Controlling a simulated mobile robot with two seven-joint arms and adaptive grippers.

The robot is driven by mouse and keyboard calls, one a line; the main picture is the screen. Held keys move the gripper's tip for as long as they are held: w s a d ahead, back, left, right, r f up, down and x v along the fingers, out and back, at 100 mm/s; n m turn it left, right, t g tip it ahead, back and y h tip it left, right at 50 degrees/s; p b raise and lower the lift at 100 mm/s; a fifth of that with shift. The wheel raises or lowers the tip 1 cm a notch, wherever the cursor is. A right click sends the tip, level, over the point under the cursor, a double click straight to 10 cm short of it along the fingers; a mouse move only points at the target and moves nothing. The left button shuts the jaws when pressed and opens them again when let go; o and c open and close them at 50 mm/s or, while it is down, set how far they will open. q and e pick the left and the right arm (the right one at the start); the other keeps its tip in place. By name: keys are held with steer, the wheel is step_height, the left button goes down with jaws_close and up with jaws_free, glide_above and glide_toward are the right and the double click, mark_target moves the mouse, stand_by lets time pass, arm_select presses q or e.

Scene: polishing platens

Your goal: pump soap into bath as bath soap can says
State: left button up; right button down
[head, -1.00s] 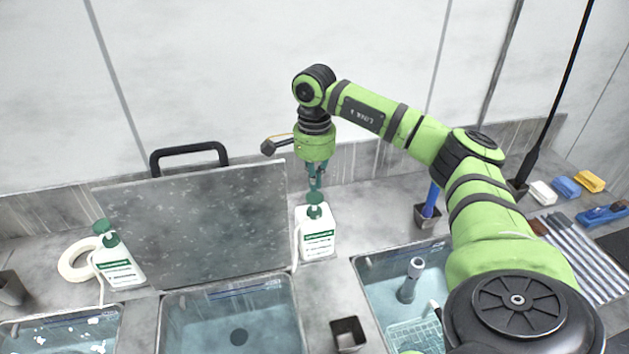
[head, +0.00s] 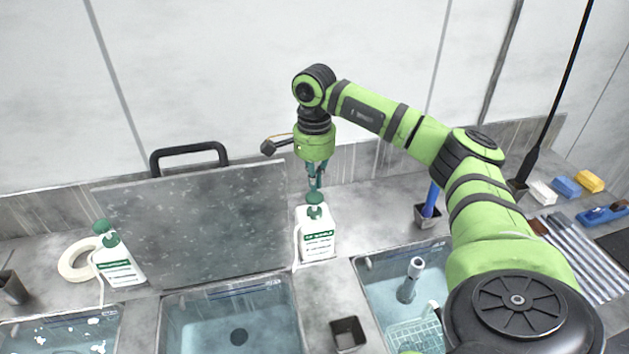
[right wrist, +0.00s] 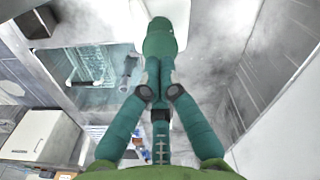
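A white soap bottle (head: 317,238) with a green pump head (head: 314,199) stands upright behind the baths, right of the grey board. My right gripper (head: 315,183) points down over this pump head, with its fingertips at or just above its top. In the right wrist view its fingers (right wrist: 158,72) are together, against or just over the green pump (right wrist: 159,40); contact is unclear. A second soap bottle (head: 119,264) with a green pump stands at the left. The label writing is too small to read. The middle bath (head: 232,320) holds clear liquid. My left gripper is out of view.
The left bath (head: 65,335) has white suds. The right bath (head: 385,285) holds a grey tool (head: 411,280) and a basket. A grey board (head: 200,225) with a black handle stands behind the middle bath. A small dark cup (head: 348,334) sits between the middle and right baths.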

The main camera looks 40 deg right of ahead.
mark_target(315, 196)
steer(key=shift+f, duration=0.1)
steer(key=shift+f+b, duration=1.15)
steer(key=shift+f, duration=0.7)
steer(key=shift+r+p, duration=1.5)
steer(key=shift+r, duration=0.45)
steer(key=shift+f, duration=0.3)
